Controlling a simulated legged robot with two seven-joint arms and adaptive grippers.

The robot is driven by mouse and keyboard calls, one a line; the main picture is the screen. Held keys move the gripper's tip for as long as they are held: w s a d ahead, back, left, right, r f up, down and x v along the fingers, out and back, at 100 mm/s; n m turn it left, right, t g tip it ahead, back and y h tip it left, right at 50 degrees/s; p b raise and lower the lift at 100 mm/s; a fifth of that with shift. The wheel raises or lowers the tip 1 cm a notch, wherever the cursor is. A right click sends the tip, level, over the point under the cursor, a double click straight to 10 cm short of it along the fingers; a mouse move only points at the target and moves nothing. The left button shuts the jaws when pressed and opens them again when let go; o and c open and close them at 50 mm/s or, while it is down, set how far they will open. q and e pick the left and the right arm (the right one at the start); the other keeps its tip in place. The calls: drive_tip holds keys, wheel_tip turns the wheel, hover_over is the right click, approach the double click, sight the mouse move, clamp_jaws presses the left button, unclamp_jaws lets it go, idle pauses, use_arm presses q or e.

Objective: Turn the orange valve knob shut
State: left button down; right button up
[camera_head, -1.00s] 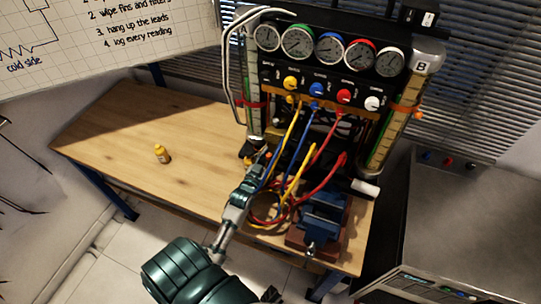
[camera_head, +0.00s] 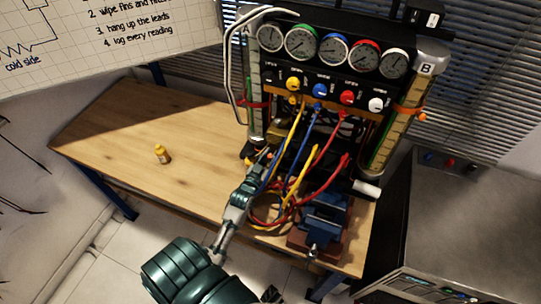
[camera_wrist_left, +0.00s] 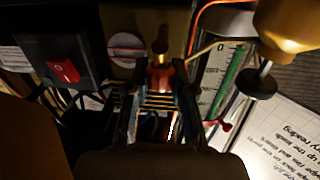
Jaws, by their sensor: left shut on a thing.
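The orange valve knob (camera_head: 269,155) shows as a small orange patch at the foot of the left column of the gauge rig (camera_head: 330,75). My left gripper (camera_head: 261,160) reaches it from the front and covers most of it. In the left wrist view, the fingers of my left gripper (camera_wrist_left: 160,88) are closed around an orange-red piece, the knob (camera_wrist_left: 160,76), below a brass-coloured fitting (camera_wrist_left: 160,48). The knob's turn angle cannot be told. My right gripper is not in view.
Yellow, blue and red leads (camera_head: 316,160) hang close to the right of my left gripper. A blue vise (camera_head: 322,218) stands at the table's front right.

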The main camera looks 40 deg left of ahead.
use_arm(q)
drive_tip(key=shift+f, duration=0.3)
drive_tip(key=c, duration=1)
unclamp_jaws()
drive_tip(key=shift+c, duration=0.2)
drive_tip(key=shift+o, duration=0.4)
drive_tip(key=shift+r, duration=0.15)
drive_tip(key=v, duration=1.2)
drive_tip(key=shift+s, duration=0.1)
